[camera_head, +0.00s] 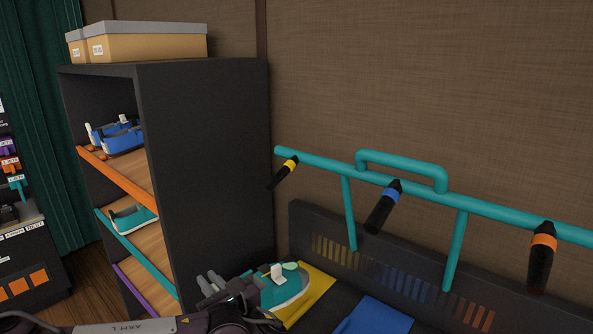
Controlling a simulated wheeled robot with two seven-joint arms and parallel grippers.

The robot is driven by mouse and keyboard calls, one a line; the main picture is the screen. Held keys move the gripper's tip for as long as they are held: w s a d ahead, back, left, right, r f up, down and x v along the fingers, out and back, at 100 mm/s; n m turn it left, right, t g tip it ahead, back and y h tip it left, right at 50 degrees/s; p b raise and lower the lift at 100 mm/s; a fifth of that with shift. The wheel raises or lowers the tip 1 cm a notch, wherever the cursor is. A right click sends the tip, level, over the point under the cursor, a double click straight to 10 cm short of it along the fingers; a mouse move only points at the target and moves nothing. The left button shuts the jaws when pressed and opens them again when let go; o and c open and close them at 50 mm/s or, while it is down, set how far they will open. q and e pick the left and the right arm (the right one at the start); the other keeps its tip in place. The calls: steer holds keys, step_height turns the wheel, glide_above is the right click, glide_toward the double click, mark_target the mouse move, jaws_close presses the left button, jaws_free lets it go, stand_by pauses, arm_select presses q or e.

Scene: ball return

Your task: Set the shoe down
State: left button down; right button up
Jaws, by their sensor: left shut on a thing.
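A teal shoe (284,292) with a pale sole and a white tag shows at the bottom centre. My left gripper (238,283) is at the shoe's left end and shut on it; the fingertips are partly hidden. The shoe is over the left part of a yellow pad (315,289) on a dark bench-like unit. I cannot tell whether its sole touches the pad. My right gripper is not in view.
A blue pad (375,317) lies right of the yellow one. A teal rail (320,165) with several hanging dark nozzles crosses above. A dark shelf (205,170) holding blue shoes (122,138) and another teal shoe (132,218) stands left, boxes (145,47) on top.

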arm_select(q)
steer(key=s+r+m+t+h, duration=0.2)
steer(key=s+r+h, duration=0.1)
steer(key=s, duration=0.4)
steer(key=s+r+m+t+h, duration=0.2)
steer(key=s+r+m+h, duration=0.1)
steer(key=s, duration=0.3)
steer(key=shift+s+r+h, duration=0.25)
steer(key=shift+s+h, duration=0.15)
steer(key=shift+h, duration=0.2)
steer(key=shift+w, duration=0.1)
